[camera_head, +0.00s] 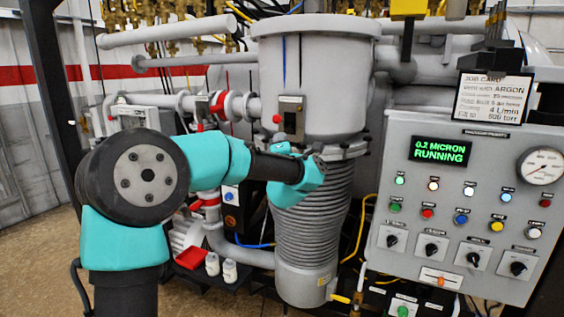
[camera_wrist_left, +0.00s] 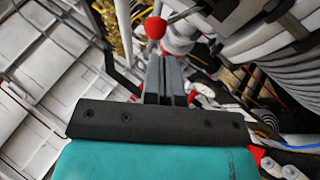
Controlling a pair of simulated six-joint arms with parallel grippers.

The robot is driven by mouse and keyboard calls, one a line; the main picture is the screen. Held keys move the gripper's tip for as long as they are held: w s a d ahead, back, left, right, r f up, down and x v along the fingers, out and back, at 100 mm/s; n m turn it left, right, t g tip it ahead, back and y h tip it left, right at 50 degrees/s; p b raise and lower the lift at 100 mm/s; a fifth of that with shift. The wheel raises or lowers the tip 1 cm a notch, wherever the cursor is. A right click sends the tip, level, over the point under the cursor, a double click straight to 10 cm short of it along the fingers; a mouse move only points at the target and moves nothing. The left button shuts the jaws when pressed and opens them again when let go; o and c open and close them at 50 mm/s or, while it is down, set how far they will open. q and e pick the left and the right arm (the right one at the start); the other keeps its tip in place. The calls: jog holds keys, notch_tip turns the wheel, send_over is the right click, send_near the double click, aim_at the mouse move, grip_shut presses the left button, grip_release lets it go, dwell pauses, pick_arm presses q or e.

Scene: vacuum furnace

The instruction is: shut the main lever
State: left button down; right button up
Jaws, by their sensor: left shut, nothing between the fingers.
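A red ball knob (camera_head: 277,118) sits beside a grey metal plate (camera_head: 291,112) on the front of the large grey cylinder (camera_head: 314,65); I take it for the main lever's end. In the left wrist view a red ball (camera_wrist_left: 156,27) shows just beyond my fingertips, probably the same knob. My left gripper (camera_wrist_left: 168,62) is shut and empty, its fingers pointing toward the ball. I cannot tell whether they touch it. In the head view my left arm reaches in from the left to just below the knob, and the fingers are not clearly visible. My right gripper is not in view.
A control panel (camera_head: 463,145) with buttons, knobs, a gauge and a green "0.2 MICRON RUNNING" display (camera_head: 440,151) stands at the right. A ribbed bellows (camera_head: 312,225) hangs below the cylinder. Pipes with red-marked fittings (camera_head: 219,104) are at the left. White bottles (camera_head: 229,271) stand low down.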

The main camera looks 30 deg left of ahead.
pick_arm(q)
jog(key=v, duration=0.8)
jog(key=shift+d, duration=0.15)
jog(key=shift+s+f, duration=0.15)
jog(key=shift+f, duration=0.05)
jog(key=d+f+m+g+h, duration=0.35)
jog(key=f+m+h, duration=0.45)
jog(key=f, duration=1.1)
jog(key=d+f+m+g+h, duration=0.4)
jog(key=f+m, duration=0.5)
jog(key=f, duration=1)
jog(key=s+d+f+m+g+h, duration=0.2)
jog(key=s+f+m+g, duration=0.2)
jog(key=s+f, duration=0.8)
jog(key=s+d+f+m+g+h, duration=0.2)
jog(key=s+f+m+g, duration=0.3)
jog(key=s+f, duration=0.7)
jog(key=shift+s+d+g+h, duration=0.4)
jog(key=shift+s+g+h, duration=0.35)
jog(key=shift+g, duration=0.2)
